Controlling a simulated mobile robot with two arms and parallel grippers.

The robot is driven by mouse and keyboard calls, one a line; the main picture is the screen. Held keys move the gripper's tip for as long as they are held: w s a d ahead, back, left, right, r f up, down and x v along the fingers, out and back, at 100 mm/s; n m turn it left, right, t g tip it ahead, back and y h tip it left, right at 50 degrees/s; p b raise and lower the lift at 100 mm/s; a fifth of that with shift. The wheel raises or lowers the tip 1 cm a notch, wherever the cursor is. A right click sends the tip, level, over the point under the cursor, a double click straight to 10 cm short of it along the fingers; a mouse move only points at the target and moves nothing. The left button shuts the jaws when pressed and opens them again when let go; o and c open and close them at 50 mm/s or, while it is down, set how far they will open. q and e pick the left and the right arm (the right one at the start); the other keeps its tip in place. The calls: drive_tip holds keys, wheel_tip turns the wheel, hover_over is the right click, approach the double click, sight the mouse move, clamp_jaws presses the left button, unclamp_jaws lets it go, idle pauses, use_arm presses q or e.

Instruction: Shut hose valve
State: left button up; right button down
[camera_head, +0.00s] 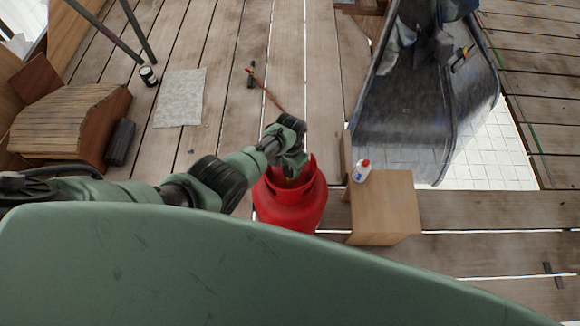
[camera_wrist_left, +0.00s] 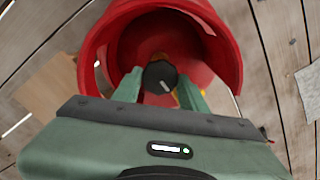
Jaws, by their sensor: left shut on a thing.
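A red gas bottle (camera_head: 290,208) stands upright on the plank floor below my left arm. In the left wrist view its red collar (camera_wrist_left: 226,50) curves around a round black valve knob (camera_wrist_left: 160,76) with a white mark, and a bit of yellow shows beneath it. My left gripper (camera_wrist_left: 160,88) reaches inside the collar, its two green fingers on either side of the knob, shut on it. In the head view the left gripper (camera_head: 293,165) is at the bottle's top, and the arm hides the knob. My right gripper is not in view.
A wooden box (camera_head: 385,207) with a white, red-capped bottle (camera_head: 362,171) stands close right of the gas bottle. A dark tub (camera_head: 410,115) lies behind it. A pale sheet (camera_head: 180,98) and a slatted wooden piece (camera_head: 70,122) are at left.

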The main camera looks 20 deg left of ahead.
sight(290, 171)
use_arm(q)
drive_tip(key=shift+m, duration=0.5)
drive_tip(key=o, duration=1.4)
drive_tip(key=shift+c, duration=0.2)
wheel_tip(290, 171, up, 7)
drive_tip(key=p, duration=0.3)
drive_tip(key=shift+f, duration=0.1)
drive_tip(key=shift+r, duration=0.45)
drive_tip(key=shift+s, duration=0.1)
